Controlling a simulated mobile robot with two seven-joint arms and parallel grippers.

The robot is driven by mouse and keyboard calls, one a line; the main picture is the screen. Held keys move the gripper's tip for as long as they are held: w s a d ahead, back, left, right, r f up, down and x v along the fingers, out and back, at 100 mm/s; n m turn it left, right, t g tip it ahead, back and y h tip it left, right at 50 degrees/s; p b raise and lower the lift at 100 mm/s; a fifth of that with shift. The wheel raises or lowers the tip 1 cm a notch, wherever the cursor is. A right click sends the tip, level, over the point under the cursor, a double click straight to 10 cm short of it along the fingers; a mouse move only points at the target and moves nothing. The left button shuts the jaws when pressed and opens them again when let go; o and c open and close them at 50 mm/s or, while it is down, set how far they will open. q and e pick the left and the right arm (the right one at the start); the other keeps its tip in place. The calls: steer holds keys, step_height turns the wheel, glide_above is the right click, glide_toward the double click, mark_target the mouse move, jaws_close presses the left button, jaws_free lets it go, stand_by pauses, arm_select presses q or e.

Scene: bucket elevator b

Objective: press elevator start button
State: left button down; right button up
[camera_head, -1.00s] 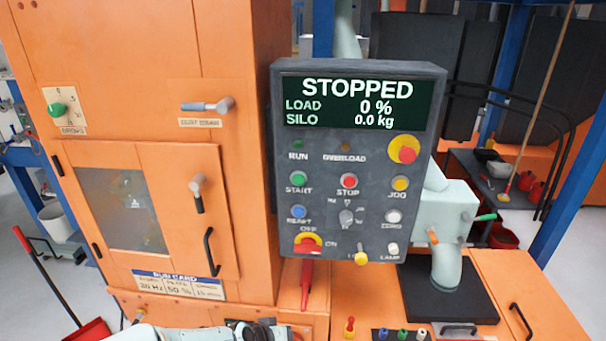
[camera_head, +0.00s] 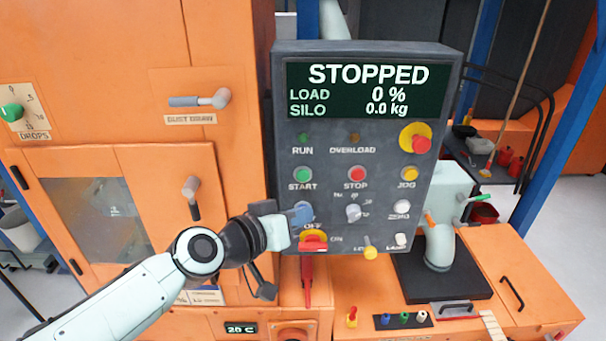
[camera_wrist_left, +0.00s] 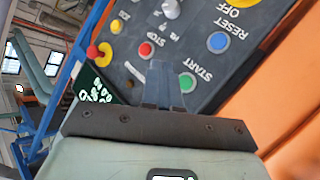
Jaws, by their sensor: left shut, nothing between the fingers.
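The green START button (camera_head: 303,174) is on the left of the dark control panel (camera_head: 385,140), under the display reading STOPPED. My left gripper (camera_head: 285,222) is low at the panel's left edge, below START and beside the partly covered blue RESET button (camera_head: 303,212). In the left wrist view, its shut, empty fingers (camera_wrist_left: 164,82) point at the panel, with START (camera_wrist_left: 187,83) just right of the fingertips. I cannot tell whether they touch the panel. My right gripper is out of view.
Close by are the red STOP button (camera_head: 356,174), the yellow JOG button (camera_head: 409,174), the red mushroom button (camera_head: 421,145) and the red-and-yellow OFF/ON switch (camera_head: 313,242). A handle (camera_head: 201,99) sticks out of the orange cabinet.

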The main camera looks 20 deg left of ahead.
mark_target(303, 175)
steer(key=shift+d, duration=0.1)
arm_select(q)
steer(key=shift+w, duration=0.1)
steer(key=shift+w+a+p, duration=0.15)
steer(key=shift+w+a, duration=0.25)
steer(key=shift+w, duration=1)
steer(key=shift+w+a+p, duration=0.15)
steer(key=shift+w+a, duration=0.25)
steer(key=shift+w, duration=0.95)
steer(key=shift+w+a+p, duration=0.15)
steer(key=shift+w+a, duration=0.25)
steer(key=shift+w, duration=1)
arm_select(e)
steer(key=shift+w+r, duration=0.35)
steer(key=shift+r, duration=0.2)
arm_select(q)
steer(key=shift+w, duration=0.1)
steer(key=shift+w+a, duration=0.1)
steer(key=shift+w, duration=0.2)
